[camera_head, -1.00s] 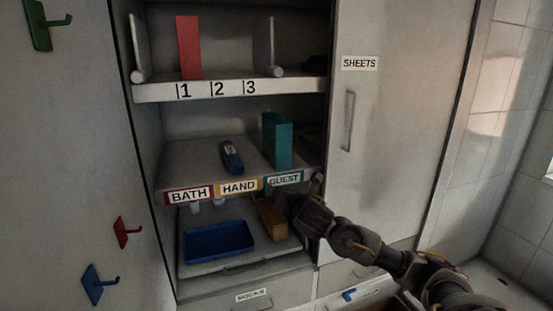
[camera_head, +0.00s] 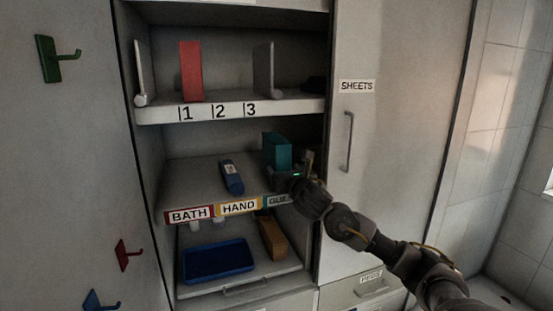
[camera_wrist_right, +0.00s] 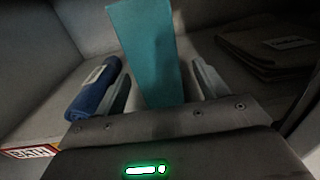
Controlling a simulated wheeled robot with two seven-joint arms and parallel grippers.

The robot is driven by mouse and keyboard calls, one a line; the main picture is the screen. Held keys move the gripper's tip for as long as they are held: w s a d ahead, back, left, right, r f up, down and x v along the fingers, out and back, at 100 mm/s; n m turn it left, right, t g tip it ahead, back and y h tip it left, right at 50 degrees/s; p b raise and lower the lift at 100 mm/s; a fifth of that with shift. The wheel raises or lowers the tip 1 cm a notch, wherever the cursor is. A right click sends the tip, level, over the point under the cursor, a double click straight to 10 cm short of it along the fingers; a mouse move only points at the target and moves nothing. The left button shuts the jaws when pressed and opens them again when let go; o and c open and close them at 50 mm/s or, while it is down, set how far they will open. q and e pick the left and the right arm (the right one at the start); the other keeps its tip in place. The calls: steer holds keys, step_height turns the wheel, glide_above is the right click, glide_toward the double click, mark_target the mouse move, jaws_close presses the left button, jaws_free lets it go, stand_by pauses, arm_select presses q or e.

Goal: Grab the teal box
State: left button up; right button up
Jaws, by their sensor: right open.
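The teal box (camera_head: 277,150) stands upright on the middle shelf, above the GUEST label, with its lower part hidden by my right gripper in the head view. My right gripper (camera_head: 290,172) is at the shelf's front edge, in front of the box. In the right wrist view the teal box (camera_wrist_right: 148,55) stands between the two open fingers of my right gripper (camera_wrist_right: 162,85). A gap shows between the box and the right finger, and I cannot tell whether either finger touches it. My left gripper is not in view.
A blue rolled item (camera_head: 232,178) lies left of the box on the same shelf; in the wrist view it is close beside the left finger. Dark folded cloth (camera_wrist_right: 270,50) lies to the right. Above is a numbered shelf (camera_head: 225,112); below are a blue tray (camera_head: 218,262) and an orange box (camera_head: 272,238).

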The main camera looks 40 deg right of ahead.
steer(key=shift+w+r+p, duration=0.15)
steer(key=shift+p, duration=0.15)
steer(key=p+x, duration=0.2)
steer(key=x, duration=0.2)
steer(key=shift+w+r+p, duration=0.15)
steer(key=shift+w+p, duration=0.1)
steer(key=shift+p, duration=0.1)
steer(key=shift+w+d, duration=0.15)
steer(key=shift+w, duration=0.05)
steer(key=c, duration=1.3)
